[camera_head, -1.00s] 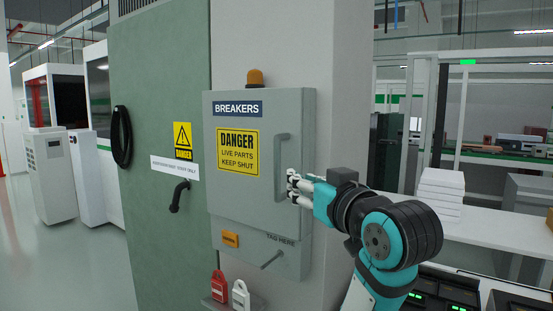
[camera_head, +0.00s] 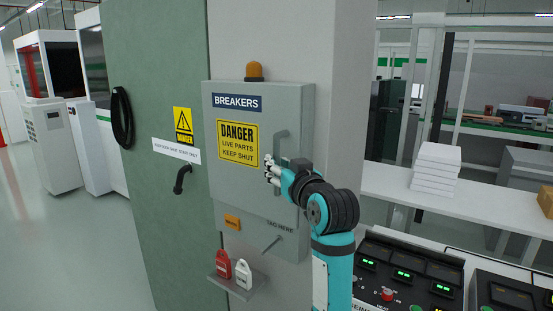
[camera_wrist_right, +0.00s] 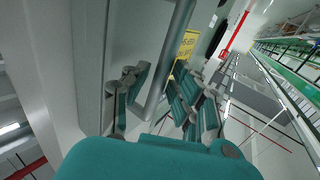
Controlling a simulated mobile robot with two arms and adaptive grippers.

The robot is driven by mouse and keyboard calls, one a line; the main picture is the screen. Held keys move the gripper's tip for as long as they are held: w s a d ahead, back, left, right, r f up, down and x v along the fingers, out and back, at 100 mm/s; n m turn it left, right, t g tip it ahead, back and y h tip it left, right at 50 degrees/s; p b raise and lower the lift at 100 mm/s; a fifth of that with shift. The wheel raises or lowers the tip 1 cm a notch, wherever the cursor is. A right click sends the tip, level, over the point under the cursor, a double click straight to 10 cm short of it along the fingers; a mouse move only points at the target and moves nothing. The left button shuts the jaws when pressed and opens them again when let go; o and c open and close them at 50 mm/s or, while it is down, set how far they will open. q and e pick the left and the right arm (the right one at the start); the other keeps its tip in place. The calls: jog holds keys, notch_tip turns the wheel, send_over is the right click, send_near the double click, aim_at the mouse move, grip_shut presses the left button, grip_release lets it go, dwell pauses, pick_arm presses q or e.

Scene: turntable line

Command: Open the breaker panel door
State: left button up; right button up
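The grey breaker panel door (camera_head: 233,188) carries a blue BREAKERS label and a yellow DANGER sign (camera_head: 238,142), and it looks shut. Its upright bar handle (camera_head: 281,148) is on the door's right side. My right gripper (camera_head: 271,172) is at the handle's lower part in the head view. In the right wrist view the handle (camera_wrist_right: 168,60) runs between the fingers of my right gripper (camera_wrist_right: 160,95). The fingers are spread, with a gap between the bar and the right-hand fingers. Contact on the left side is unclear. My left gripper is out of view.
Below the door are a TAG HERE plate with a small lever (camera_head: 271,244) and a shelf with red (camera_head: 223,263) and white (camera_head: 243,274) padlock tags. An orange beacon (camera_head: 254,71) tops the box. A control console (camera_head: 405,275) and a white bench (camera_head: 465,200) stand at right.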

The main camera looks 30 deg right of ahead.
jog(key=shift+w+d, duration=0.15)
jog(key=shift+w, duration=0.7)
jog(key=shift+c, duration=0.3)
grip_shut()
jog(key=shift+w, duration=0.1)
